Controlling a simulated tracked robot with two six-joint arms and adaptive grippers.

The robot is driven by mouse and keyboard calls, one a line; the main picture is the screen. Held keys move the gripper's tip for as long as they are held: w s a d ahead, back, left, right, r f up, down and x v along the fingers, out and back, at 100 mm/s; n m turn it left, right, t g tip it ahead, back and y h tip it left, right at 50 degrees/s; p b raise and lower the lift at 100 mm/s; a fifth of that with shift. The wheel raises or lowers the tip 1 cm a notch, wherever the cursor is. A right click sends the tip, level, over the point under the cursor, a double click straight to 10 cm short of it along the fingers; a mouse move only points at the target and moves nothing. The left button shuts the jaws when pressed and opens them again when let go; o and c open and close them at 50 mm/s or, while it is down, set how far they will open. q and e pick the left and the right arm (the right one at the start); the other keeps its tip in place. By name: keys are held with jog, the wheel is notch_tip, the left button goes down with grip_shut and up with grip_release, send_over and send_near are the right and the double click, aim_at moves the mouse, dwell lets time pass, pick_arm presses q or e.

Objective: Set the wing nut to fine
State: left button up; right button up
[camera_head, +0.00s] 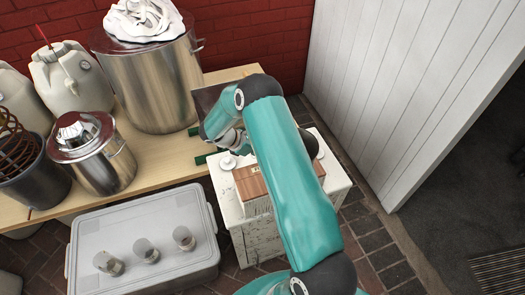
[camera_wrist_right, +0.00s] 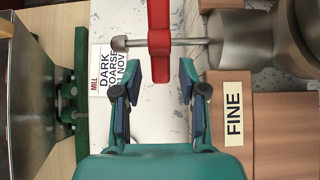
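The red wing nut (camera_wrist_right: 159,40) sits on a thin metal shaft (camera_wrist_right: 190,42) in the right wrist view. One red wing points down between the fingertips of my right gripper (camera_wrist_right: 160,72). The gripper is open, with visible space between the wing and each finger. A cream label reading FINE (camera_wrist_right: 233,108) is on the brown body (camera_wrist_right: 265,140) right of the gripper. In the head view my right arm hides the wing nut, and my right fingertips cannot be made out. My left gripper is in neither view.
A white card (camera_wrist_right: 105,75) with MILL, DARK and partly covered text lies left of the fingers, near a green metal part (camera_wrist_right: 75,90). A white stand (camera_head: 255,238) is under my right arm. A lidded grey crate (camera_head: 165,280) and large steel pot (camera_head: 150,85) are to the left.

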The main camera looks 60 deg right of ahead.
jog(key=v, duration=1.2)
jog(key=shift+a+f, duration=0.1)
jog(key=s+a+f+m+t+y+p, duration=0.1)
jog(key=s+a+f+y+p, duration=0.2)
jog(key=a, duration=0.7)
jog(key=s+a+f+m+t+y+p, duration=0.1)
jog(key=a+f+y+p, duration=0.3)
jog(key=a, duration=0.6)
jog(key=s+a+r+m+t+y+p, duration=0.1)
jog(key=s+a+m+t+y+p, duration=0.1)
jog(key=a, duration=0.6)
jog(key=s+a+r+m+t+y+p, duration=0.1)
jog(key=s+a+r+m+t+p, duration=0.1)
jog(key=s+a+m+p, duration=0.2)
jog(key=s+a+m, duration=0.2)
jog(key=a+m, duration=0.2)
jog(key=shift+s+y, duration=0.35)
jog(key=shift+y, duration=0.05)
